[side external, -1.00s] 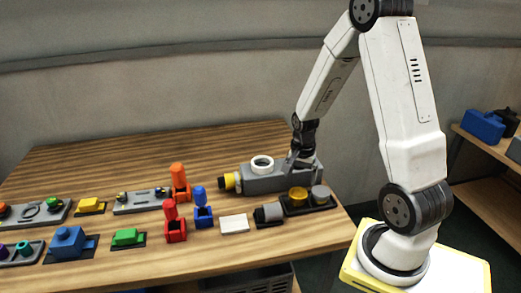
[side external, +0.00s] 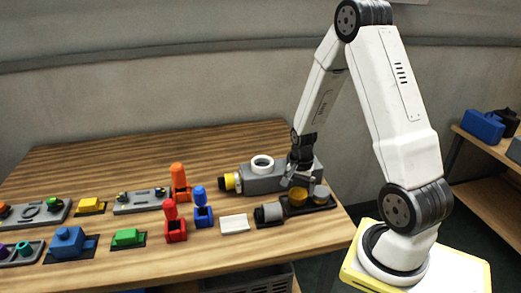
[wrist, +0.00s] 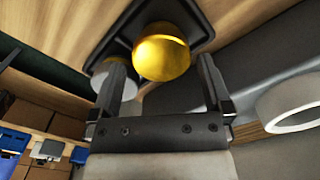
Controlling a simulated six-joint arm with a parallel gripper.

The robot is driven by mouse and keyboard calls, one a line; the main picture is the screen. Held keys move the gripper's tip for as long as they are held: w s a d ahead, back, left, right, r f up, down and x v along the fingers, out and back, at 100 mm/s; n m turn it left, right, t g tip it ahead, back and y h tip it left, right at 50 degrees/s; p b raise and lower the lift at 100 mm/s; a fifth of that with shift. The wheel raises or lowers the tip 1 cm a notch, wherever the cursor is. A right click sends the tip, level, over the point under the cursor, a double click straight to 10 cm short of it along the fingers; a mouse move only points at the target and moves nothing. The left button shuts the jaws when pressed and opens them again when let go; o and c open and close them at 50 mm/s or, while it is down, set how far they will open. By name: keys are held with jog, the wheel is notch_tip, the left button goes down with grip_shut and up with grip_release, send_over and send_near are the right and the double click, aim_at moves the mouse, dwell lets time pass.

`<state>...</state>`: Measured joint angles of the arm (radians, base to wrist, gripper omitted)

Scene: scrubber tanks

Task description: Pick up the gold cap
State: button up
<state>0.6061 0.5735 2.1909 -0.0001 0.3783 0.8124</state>
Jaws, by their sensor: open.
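The gold cap (side external: 298,196) sits in the left part of a black tray (side external: 308,209) at the right end of the table. In the wrist view the gold cap (wrist: 162,53) shows as a round shiny piece just past my fingertips, roughly between their lines. My gripper (side external: 298,181) is open and empty, pointing down close above the cap. In the wrist view its two fingers (wrist: 160,70) stand apart with the cap between or just beyond them; I cannot tell whether they touch it.
A grey cap (side external: 320,194) shares the tray, close beside one finger in the wrist view (wrist: 113,80). A grey tank body with a white ring (side external: 262,163) stands behind. A grey cylinder (side external: 270,212) and a white block (side external: 234,223) lie to the left. The table's right edge is near.

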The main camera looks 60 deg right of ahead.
aim_at(298, 193)
jog(key=shift+f, duration=1.65)
jog(key=c, duration=1)
jog(key=shift+o, duration=0.2)
jog(key=shift+r, duration=0.15)
jog(key=shift+r, duration=4.85)
